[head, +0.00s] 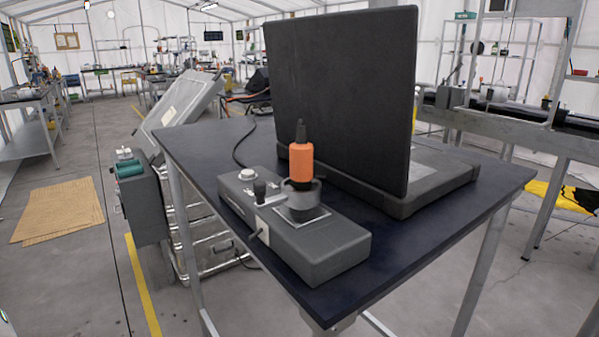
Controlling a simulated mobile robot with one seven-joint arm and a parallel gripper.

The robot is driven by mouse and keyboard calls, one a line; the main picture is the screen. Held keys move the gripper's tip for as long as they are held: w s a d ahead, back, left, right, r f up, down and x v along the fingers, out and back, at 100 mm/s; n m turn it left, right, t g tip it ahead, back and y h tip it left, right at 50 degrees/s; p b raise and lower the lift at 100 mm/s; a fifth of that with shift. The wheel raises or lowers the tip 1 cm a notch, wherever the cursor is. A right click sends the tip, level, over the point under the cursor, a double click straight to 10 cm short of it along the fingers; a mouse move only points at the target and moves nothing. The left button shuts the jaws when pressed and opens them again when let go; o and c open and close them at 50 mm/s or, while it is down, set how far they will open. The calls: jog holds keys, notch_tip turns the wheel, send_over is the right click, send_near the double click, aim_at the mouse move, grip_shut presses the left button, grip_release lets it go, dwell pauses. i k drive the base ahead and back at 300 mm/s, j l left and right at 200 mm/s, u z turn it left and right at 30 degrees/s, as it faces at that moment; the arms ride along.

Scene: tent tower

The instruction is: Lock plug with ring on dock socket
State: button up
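The plug (301,160) has an orange body with a dark tip on top. It stands upright in the socket area of the grey dock (325,259). A dark grey ring (301,199) sits around its lower part, above a square plate (322,217) on the dock. Whether the ring is locked cannot be told from this view. A small lever or handle (261,192) stands on the dock to the left of the ring. My gripper is not in view.
A large dark open case or laptop (340,95) stands on the dark table (425,228) behind the dock. A black cable runs behind the dock. A grey box with a green cylinder (129,168) is left of the table. Floor at left is mostly clear, with brown mats (45,212).

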aim_at(290, 197)
jog(key=k+z, duration=0.2)
jog(key=z, duration=0.15)
jog(key=k+j+z, duration=0.1)
jog(key=z, duration=0.25)
jog(key=k+l+z, duration=0.1)
jog(key=k+z, duration=0.25)
jog(key=i, duration=0.05)
